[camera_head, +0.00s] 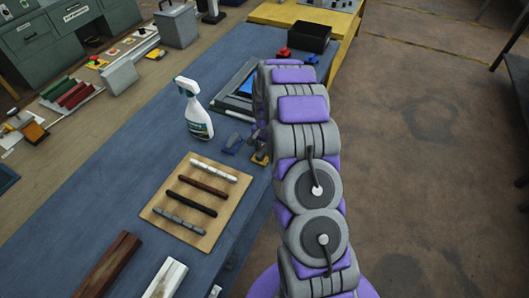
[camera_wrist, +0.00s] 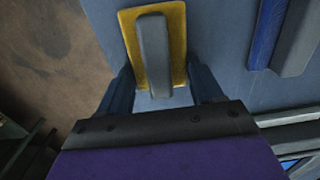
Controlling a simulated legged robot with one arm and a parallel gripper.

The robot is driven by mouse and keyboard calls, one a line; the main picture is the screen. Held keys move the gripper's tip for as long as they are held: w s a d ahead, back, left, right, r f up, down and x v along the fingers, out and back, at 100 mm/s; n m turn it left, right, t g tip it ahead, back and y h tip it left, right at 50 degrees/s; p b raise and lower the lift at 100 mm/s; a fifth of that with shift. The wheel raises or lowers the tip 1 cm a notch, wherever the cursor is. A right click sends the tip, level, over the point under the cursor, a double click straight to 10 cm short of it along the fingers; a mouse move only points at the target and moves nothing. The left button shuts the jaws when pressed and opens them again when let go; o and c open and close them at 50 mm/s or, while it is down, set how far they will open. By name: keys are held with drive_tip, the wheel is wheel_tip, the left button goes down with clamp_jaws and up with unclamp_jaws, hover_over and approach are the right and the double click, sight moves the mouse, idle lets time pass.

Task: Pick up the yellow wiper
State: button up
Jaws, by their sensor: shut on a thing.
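The yellow wiper (camera_wrist: 154,52) has a flat yellow base and a raised grey handle. In the wrist view it lies just ahead of my gripper (camera_wrist: 163,82), with its near end between the two dark fingers. My gripper is shut on it. In the head view only a small yellow part of the wiper (camera_head: 260,158) shows beside my arm, near the blue table's right edge. My arm hides most of the gripper there. I cannot tell whether the wiper touches the table.
A blue wiper (camera_head: 232,143) lies just left. A white spray bottle (camera_head: 194,110) stands farther left. A wooden board (camera_head: 174,230) with several sticks lies nearer. A tablet-like device (camera_head: 240,90) and a black box (camera_head: 308,36) are farther back. Open floor lies right of the table (camera_head: 110,190).

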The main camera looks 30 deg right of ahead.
sight(263, 147)
drive_tip(key=a, duration=0.2)
drive_tip(key=shift+w+a+r, duration=0.1)
drive_tip(key=shift+a, duration=0.2)
drive_tip(key=c, duration=0.4)
drive_tip(key=shift+a, duration=0.3)
drive_tip(key=shift+c, duration=0.3)
drive_tip(key=shift+d, duration=0.3)
drive_tip(key=shift+d+r, duration=0.65)
drive_tip(key=shift+d, duration=0.3)
drive_tip(key=shift+a+r+p, duration=0.15)
drive_tip(key=shift+r+p, duration=0.15)
drive_tip(key=shift+r, duration=0.2)
drive_tip(key=shift+a+r+p, duration=0.15)
drive_tip(key=shift+r+p, duration=0.1)
drive_tip(key=shift+r, duration=0.25)
drive_tip(key=s, duration=0.3)
drive_tip(key=shift+a+r+p, duration=0.3)
drive_tip(key=shift+a+r, duration=0.05)
drive_tip(key=shift+r, duration=0.05)
drive_tip(key=s+d+r+p, duration=0.1)
drive_tip(key=s+d, duration=0.3)
drive_tip(key=s, duration=0.8)
drive_tip(key=shift+s+p, duration=0.2)
drive_tip(key=shift+p, duration=0.15)
